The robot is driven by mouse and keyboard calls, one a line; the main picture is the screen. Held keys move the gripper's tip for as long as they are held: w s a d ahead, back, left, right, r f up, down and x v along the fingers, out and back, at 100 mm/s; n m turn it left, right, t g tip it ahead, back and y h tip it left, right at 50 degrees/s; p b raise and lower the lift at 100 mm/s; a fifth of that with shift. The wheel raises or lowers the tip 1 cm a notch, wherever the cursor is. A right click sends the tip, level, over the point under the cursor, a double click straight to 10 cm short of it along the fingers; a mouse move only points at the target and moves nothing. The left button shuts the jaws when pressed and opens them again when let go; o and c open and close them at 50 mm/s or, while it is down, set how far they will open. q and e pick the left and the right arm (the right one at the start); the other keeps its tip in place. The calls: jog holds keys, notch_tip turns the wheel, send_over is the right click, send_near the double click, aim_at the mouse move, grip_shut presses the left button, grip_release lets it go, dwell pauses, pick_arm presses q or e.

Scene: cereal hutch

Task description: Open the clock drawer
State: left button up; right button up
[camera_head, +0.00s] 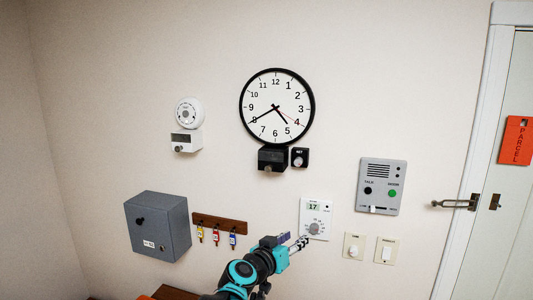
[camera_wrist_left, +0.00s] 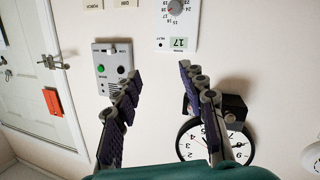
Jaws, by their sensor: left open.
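The round wall clock (camera_head: 277,107) has a black rim and white face. Under it is a small black drawer box (camera_head: 272,159) with a knob at its lower front; I see no gap that shows it open. A small black dial box marked SET (camera_head: 299,157) sits just right of it. My left gripper (camera_head: 296,243) is open and empty, below the drawer and in front of the thermostat's lower edge. In the left wrist view, which is upside down, the open fingers (camera_wrist_left: 160,72) frame bare wall; the clock (camera_wrist_left: 192,140) and the black box (camera_wrist_left: 234,106) are partly behind the right-hand finger.
A thermostat (camera_head: 316,219), an intercom panel (camera_head: 382,186) and two switches (camera_head: 354,246) are on the wall to the right. A grey box (camera_head: 158,226) and a key rack (camera_head: 220,223) are to the left. A door with a handle (camera_head: 455,203) is far right.

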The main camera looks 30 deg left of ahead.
aim_at(267, 170)
pick_arm(q)
jog(key=w+a+r+n+t+y+p, duration=0.1)
jog(key=w+a+r+n+y+p, duration=0.1)
jog(key=a+r+p, duration=0.35)
jog(key=w+a+r+n+t+y+p, duration=0.1)
jog(key=w+a+r+y+p, duration=0.15)
jog(key=a+r, duration=0.55)
jog(key=shift+n+g+y, duration=0.25)
jog(key=shift+n+g, duration=0.05)
jog(key=x, duration=0.4)
jog(key=p+x, duration=0.1)
jog(key=x, duration=0.1)
jog(key=shift+w+a+f, duration=0.1)
jog(key=shift+a+f, duration=0.05)
jog(key=shift+a, duration=0.2)
jog(key=shift+w+a, duration=0.15)
jog(key=shift+w, duration=0.35)
pick_arm(e)
notch_tip(267, 170, up, 12)
jog(key=shift+f, duration=0.2)
pick_arm(q)
grip_shut()
